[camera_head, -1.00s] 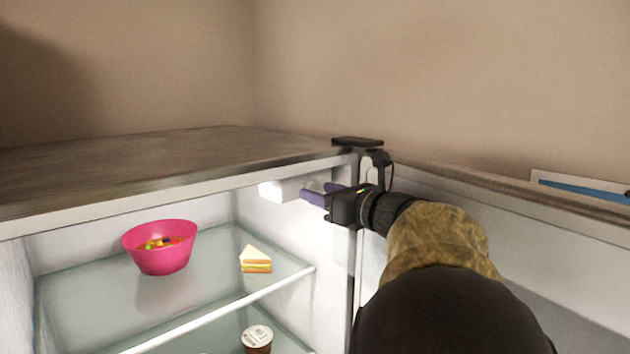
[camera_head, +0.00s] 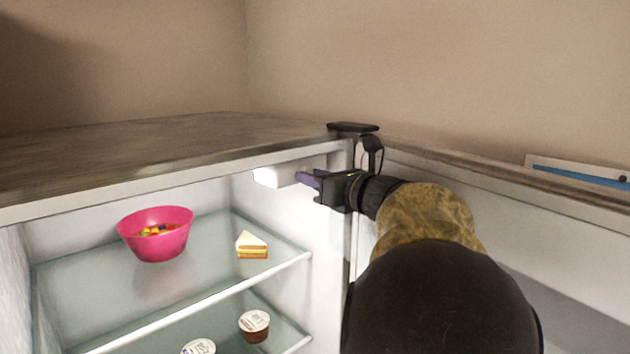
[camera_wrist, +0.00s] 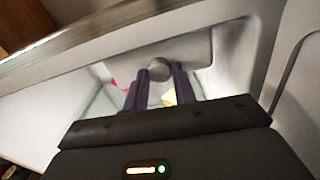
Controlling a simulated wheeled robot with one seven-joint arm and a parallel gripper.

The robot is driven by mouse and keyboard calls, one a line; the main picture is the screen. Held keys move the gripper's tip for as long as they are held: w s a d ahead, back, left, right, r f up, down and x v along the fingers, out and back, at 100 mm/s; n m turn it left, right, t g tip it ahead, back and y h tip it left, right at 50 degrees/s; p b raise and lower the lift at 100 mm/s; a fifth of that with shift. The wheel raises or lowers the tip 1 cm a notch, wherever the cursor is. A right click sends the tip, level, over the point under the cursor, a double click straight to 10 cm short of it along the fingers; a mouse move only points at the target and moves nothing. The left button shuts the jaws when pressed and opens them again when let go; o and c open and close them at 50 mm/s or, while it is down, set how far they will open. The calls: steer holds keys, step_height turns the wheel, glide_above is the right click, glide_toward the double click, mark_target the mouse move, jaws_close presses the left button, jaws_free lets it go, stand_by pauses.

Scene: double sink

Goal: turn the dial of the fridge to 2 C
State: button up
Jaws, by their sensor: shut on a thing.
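The fridge dial is a round grey knob (camera_wrist: 160,69) under the top of the fridge in the wrist view. My gripper (camera_wrist: 160,76) has its two purple fingers on either side of the knob and is shut on it. In the head view my gripper (camera_head: 303,180) reaches the white housing (camera_head: 278,176) at the upper right inside the fridge. The dial is hidden in the head view, and I cannot read its markings in either view.
A pink bowl (camera_head: 156,240) and a sandwich (camera_head: 252,246) are on the upper glass shelf (camera_head: 215,275). Cups (camera_head: 254,324) stand on the shelf below. The open fridge door (camera_head: 560,240) is at the right, close beside my arm.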

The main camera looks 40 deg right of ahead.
steer(key=shift+m+b, duration=1.05)
steer(key=shift+m, duration=0.85)
steer(key=o, duration=1)
steer(key=shift+n, duration=0.3)
